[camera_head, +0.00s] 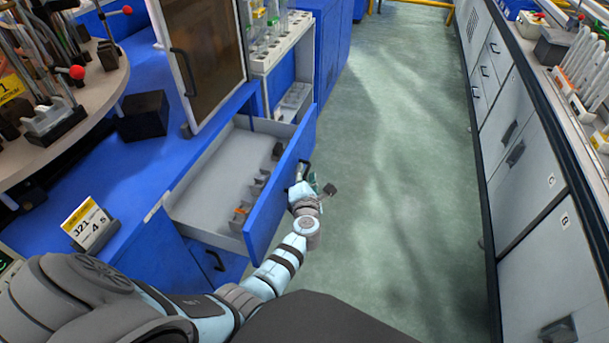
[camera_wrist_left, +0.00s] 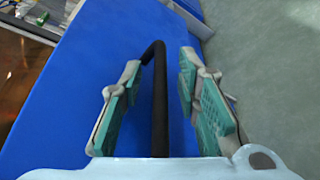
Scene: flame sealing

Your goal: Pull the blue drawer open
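The blue drawer (camera_head: 280,185) stands pulled out of the blue cabinet, its grey inside showing. My left gripper (camera_head: 308,183) is at the outer side of the drawer front, by the black handle (camera_head: 302,168). In the left wrist view the handle (camera_wrist_left: 158,105) runs between the two green-padded fingers of the gripper (camera_wrist_left: 160,70). There is a gap on both sides of it, so the fingers are open around the handle and not clamped on it. The blue front (camera_wrist_left: 85,75) fills much of that view. My right gripper is not in view.
Several small dark and brown holders (camera_head: 257,187) sit inside the drawer. A black handle (camera_head: 215,260) shows on the cabinet front below. A framed door (camera_head: 205,50) stands behind the drawer. Clear green floor (camera_head: 400,150) lies to the right, before grey cabinets (camera_head: 530,150).

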